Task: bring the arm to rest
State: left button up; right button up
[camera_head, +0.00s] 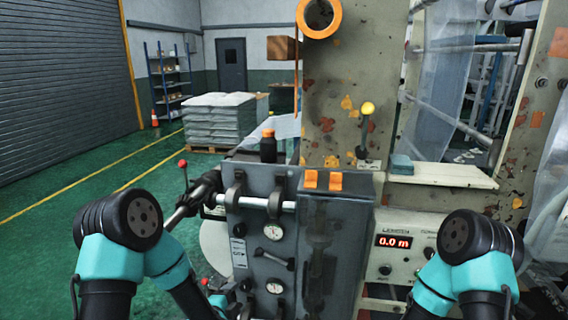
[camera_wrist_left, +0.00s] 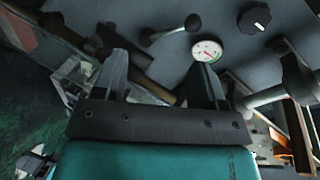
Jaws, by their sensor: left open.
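My left arm (camera_head: 120,220) comes in from the left of the head view and bends down at the front left of the grey machine panel. My left gripper (camera_wrist_left: 161,66) shows in the left wrist view with its two dark fingers apart and nothing between them. Beyond the fingers are a round dial gauge (camera_wrist_left: 207,51), a black lever (camera_wrist_left: 168,30) and a black knob (camera_wrist_left: 255,17) on the panel. I cannot tell whether a finger touches anything. My right arm (camera_head: 475,245) is bent at the lower right of the head view; its gripper is out of frame.
The grey control box (camera_head: 258,250) carries gauges (camera_head: 273,231), a bar and a red-knobbed lever (camera_head: 183,164). A dark bottle with an orange cap (camera_head: 268,146) stands on top. A display (camera_head: 393,241) reads 0.0 m. Green floor (camera_head: 60,185) is clear at the left.

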pick_arm(q)
jog(key=s+a+f+n+g, duration=0.2)
jog(key=s+f+n+g, duration=0.4)
jog(key=s+f+n, duration=0.2)
jog(key=s+a+f+n+g+y, duration=0.1)
jog(key=s+a+f+n+g, duration=0.2)
jog(key=s+f+n+g, duration=0.4)
jog(key=s+f+n, duration=0.1)
jog(key=s+n, duration=0.3)
jog(key=s, duration=0.4)
jog(key=shift+s+a+n, duration=0.25)
jog(key=shift+s+n, duration=0.15)
dwell(1.0)
